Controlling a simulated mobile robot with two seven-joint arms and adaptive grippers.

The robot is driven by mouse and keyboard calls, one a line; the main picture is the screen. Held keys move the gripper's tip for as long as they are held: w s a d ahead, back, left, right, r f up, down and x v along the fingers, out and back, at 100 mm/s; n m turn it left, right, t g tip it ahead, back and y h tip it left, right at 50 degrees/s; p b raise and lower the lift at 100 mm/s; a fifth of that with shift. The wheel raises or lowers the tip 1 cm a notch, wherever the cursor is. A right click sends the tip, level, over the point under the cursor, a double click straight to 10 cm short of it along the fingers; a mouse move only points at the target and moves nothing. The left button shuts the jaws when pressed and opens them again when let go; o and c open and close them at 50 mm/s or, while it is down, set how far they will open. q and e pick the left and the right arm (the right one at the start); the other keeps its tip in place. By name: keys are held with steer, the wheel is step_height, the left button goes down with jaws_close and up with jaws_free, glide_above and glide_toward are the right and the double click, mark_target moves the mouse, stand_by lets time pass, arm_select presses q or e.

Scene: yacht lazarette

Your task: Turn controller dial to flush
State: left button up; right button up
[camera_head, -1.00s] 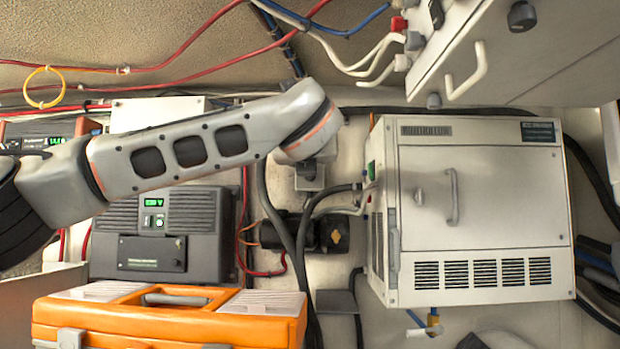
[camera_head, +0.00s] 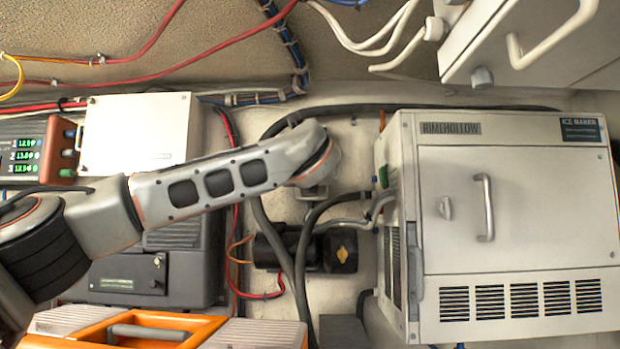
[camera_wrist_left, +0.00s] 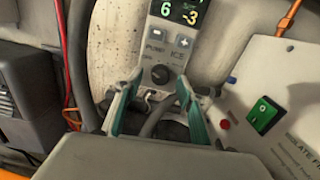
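In the left wrist view, a pale controller panel (camera_wrist_left: 172,45) carries a lit display reading 6 and -3, two light buttons and a round dark dial (camera_wrist_left: 160,75). My left gripper (camera_wrist_left: 158,84) has its two teal fingers apart. The dial lies in the gap between the fingertips, a little ahead of them; I cannot tell whether they touch it. A grey hose passes between the fingers, nearer the palm. In the head view, the left arm reaches across to the left side of the ice maker (camera_head: 460,260), and the controller cannot be made out. My right gripper is not shown.
A green switch (camera_wrist_left: 263,115) and a small red button (camera_wrist_left: 225,121) sit on the white panel right of the fingers. Dark hoses (camera_head: 265,215) hang by the arm's end. An orange toolbox (camera_head: 80,331) and a grey unit (camera_head: 190,270) stand below the arm.

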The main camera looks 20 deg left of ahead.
arm_select(q)
steer(key=shift+w+a, duration=0.15)
steer(key=shift+w, duration=0.5)
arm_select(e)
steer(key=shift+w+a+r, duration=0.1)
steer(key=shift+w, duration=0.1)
arm_select(q)
steer(key=c, duration=1.1)
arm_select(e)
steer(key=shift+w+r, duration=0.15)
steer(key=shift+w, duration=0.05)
